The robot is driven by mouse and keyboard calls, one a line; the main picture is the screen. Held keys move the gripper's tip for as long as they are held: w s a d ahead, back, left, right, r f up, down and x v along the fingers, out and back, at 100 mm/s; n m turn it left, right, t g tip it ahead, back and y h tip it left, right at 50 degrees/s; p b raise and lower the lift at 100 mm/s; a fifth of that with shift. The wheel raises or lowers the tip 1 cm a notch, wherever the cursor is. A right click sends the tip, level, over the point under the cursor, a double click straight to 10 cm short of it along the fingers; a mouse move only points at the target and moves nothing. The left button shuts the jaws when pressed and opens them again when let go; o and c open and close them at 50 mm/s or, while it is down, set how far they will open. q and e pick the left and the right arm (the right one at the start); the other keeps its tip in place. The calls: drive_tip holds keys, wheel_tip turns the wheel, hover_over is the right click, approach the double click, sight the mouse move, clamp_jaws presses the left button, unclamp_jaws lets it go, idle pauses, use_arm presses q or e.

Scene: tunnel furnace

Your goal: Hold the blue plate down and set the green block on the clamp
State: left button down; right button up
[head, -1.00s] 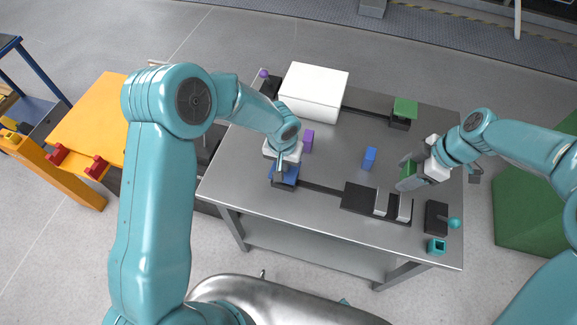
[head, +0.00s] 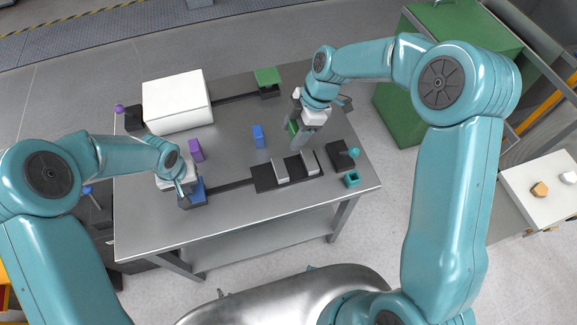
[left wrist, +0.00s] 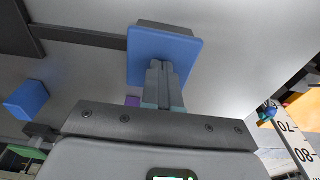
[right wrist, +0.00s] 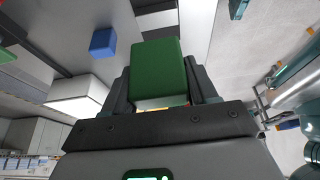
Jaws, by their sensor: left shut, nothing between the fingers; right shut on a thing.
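The blue plate (head: 198,191) sits on a dark block at the table's front left. My left gripper (head: 183,192) is shut and empty, with its fingertips over the plate. In the left wrist view the fingertips (left wrist: 160,72) overlap the blue plate (left wrist: 178,48) and appear to press on it; contact is not certain. My right gripper (head: 296,128) is shut on the green block (right wrist: 157,68), held above the table behind the clamp. In the head view the block is partly hidden by the fingers. The likely clamp is a black base with two light grey jaws (head: 280,170).
A blue block (head: 258,136) and a purple block (head: 196,150) stand mid-table. A white box (head: 177,103) and a green plate (head: 267,75) are at the back.

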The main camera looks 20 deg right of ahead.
use_arm(q)
drive_tip(key=shift+s, duration=0.1)
use_arm(e)
drive_tip(key=shift+f, duration=0.1)
idle(0.4)
drive_tip(key=shift+f, duration=6.85)
drive_tip(key=o, duration=1.2)
drive_tip(key=shift+c, duration=0.2)
drive_tip(key=shift+r, duration=7.55)
